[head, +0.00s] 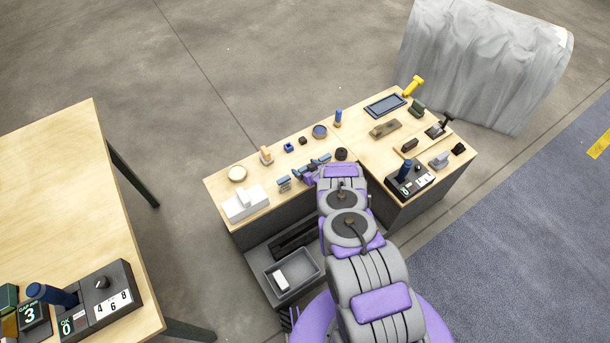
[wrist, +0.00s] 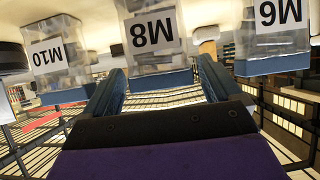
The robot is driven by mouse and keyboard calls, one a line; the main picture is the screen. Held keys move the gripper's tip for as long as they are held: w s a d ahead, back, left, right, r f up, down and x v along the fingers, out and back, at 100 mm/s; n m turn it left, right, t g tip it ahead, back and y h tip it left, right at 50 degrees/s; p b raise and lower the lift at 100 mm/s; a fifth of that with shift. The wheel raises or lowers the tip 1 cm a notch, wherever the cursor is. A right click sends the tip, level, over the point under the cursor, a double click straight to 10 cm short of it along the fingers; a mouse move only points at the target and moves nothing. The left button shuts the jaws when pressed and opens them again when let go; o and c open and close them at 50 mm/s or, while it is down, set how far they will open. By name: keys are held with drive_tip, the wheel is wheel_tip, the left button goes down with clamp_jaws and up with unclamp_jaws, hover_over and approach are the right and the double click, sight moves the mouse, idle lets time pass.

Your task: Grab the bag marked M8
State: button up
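The bag marked M8 (wrist: 152,35) is clear with a white label and a blue strip; it is at the top middle of the wrist view. Similar bags marked M10 (wrist: 48,58) and M6 (wrist: 280,16) flank it. My gripper (wrist: 160,82) is open, its two dark fingers apart. The blue strip of the M8 bag shows between the fingertips, and I see no finger closed on it. In the head view my gripper (head: 310,177) is at the small blue-topped bags on the wooden bench; their labels are unreadable there and my arm hides part of the area.
A grey bin (head: 270,268) is below. Another table (head: 60,190) stands left; bare floor lies between.

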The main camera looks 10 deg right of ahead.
drive_tip(key=shift+a, duration=0.15)
drive_tip(key=c, duration=1.1)
drive_tip(key=shift+o, duration=0.2)
drive_tip(key=shift+r, duration=0.15)
